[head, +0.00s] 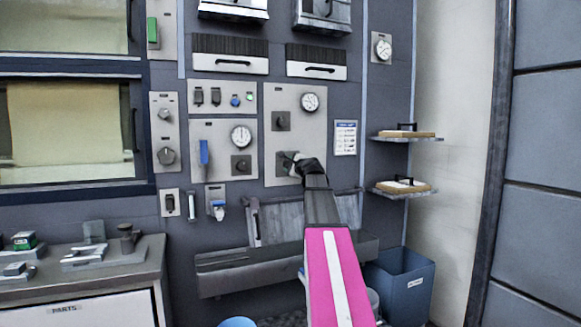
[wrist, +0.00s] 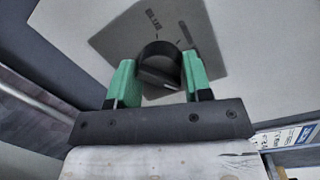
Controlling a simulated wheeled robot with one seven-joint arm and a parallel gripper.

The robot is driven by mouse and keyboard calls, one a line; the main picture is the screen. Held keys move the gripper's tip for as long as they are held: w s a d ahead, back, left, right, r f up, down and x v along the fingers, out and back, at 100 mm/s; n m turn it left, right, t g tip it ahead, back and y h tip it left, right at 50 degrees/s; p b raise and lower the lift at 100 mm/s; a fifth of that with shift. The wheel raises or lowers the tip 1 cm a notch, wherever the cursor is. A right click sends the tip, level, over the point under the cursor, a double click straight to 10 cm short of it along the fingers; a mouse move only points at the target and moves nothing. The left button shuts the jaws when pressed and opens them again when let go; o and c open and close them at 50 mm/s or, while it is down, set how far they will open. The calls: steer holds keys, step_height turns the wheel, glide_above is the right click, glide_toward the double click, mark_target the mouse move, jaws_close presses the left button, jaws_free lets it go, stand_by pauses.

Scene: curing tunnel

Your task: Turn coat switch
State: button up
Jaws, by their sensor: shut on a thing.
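The coat switch is a round black knob on a square grey plate (wrist: 112,42); the knob (wrist: 158,52) fills the space between my fingers in the wrist view. My gripper (wrist: 157,66) has green fingers, one on each side of the knob, shut on it. The knob's grip ridge lies roughly across the picture, tilted a little down to the right.
The same panel bears another switch (head: 281,121) and a round gauge (head: 310,102) above. A panel with a blue lever (head: 204,152) and gauge is to the left. Shelves with boards (head: 405,134) are to the right. A grey trough (head: 240,268) and blue bin (head: 404,280) are below.

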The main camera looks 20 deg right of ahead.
steer(key=n, duration=0.4)
steer(key=shift+g, duration=0.3)
steer(key=n+h, duration=0.1)
steer(key=n, duration=0.2)
steer(key=shift+n, duration=0.4)
steer(key=n+h, duration=0.1)
steer(key=n, duration=0.5)
steer(key=shift+a, duration=0.1)
steer(key=o, duration=0.9)
steer(key=s+r, duration=0.1)
steer(key=s, duration=0.9)
steer(key=shift+s+d, duration=0.2)
steer(key=shift+s, duration=0.15)
